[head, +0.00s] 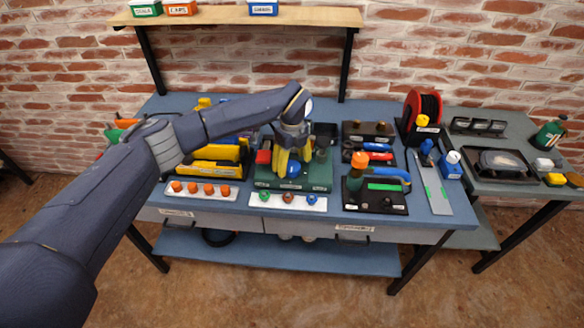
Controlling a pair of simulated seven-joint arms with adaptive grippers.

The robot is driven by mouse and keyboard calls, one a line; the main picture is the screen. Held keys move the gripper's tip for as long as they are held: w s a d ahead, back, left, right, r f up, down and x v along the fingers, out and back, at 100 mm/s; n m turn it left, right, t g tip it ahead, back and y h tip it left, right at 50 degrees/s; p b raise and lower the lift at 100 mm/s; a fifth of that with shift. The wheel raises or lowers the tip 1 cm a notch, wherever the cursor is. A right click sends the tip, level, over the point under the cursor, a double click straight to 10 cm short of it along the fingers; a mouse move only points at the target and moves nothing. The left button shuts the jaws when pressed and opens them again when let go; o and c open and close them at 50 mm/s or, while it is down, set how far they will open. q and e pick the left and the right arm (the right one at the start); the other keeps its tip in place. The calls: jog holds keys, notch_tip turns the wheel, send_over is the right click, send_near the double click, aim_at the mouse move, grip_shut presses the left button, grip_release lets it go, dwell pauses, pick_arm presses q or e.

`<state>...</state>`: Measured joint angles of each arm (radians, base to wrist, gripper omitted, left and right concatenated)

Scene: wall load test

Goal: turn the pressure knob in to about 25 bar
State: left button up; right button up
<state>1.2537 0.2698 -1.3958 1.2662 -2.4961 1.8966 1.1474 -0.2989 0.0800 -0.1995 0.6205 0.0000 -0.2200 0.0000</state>
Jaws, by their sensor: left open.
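My left gripper (293,160) reaches in from the left and points down, its yellow fingers apart over a dark green test unit (318,178) on the workbench. A round blue knob (291,170) shows low between and just in front of the fingers. I cannot tell whether the fingers touch it. A white round face, perhaps the gauge (308,106), shows partly behind my wrist; its reading is too small and covered to tell. My right gripper is not in view.
Orange pieces sit on a white strip (202,189) at the left front, and coloured plugs on another strip (288,202). A yellow tool (215,168) lies left of the unit. A black tray (375,197) with a green-orange tool and a red reel (424,112) stand to the right.

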pick_arm(q)
jog(key=shift+f, duration=1.15)
jog(key=c, duration=1.3)
